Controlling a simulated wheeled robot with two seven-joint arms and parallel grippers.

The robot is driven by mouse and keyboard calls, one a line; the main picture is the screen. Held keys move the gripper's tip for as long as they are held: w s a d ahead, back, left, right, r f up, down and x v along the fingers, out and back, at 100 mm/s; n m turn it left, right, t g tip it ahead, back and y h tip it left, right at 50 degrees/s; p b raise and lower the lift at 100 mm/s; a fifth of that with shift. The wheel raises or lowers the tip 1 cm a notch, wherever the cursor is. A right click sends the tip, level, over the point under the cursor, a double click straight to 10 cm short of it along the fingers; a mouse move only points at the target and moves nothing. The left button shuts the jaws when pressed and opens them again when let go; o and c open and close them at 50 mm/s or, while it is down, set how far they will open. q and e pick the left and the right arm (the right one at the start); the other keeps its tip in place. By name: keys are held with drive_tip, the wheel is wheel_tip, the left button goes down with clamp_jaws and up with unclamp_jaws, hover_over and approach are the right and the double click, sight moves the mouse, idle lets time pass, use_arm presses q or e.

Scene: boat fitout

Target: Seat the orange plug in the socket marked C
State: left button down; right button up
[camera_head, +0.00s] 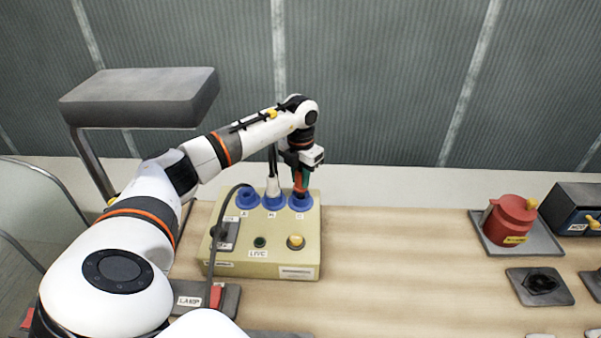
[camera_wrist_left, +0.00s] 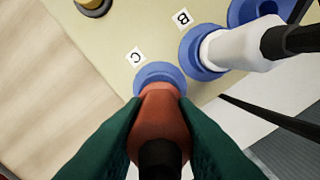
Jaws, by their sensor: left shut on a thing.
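My left gripper (camera_head: 301,180) is shut on the orange plug (camera_head: 299,187). In the left wrist view the two green fingers of the gripper (camera_wrist_left: 160,150) grip the sides of the orange plug (camera_wrist_left: 162,115). The plug's front end is at the blue socket (camera_wrist_left: 158,73) beside the label C (camera_wrist_left: 136,56). Its tip is hidden, so I cannot tell how deep it sits. The same blue socket (camera_head: 300,203) is the rightmost on the yellow box (camera_head: 280,234) in the head view. My right gripper is not in view.
A white plug (camera_head: 272,188) stands in the middle blue socket, labelled B in the wrist view. A red pot-like object (camera_head: 509,218) stands on a grey plate at the right. The tabletop between is clear.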

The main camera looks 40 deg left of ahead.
use_arm(q)
drive_tip(key=shift+f+b, duration=0.65)
drive_tip(key=shift+f, duration=0.4)
drive_tip(key=c, duration=1.1)
unclamp_jaws()
wheel_tip(320, 180, up, 11)
drive_tip(key=shift+f+b, duration=0.1)
drive_tip(key=shift+b, duration=1.1)
drive_tip(key=shift+r, duration=0.65)
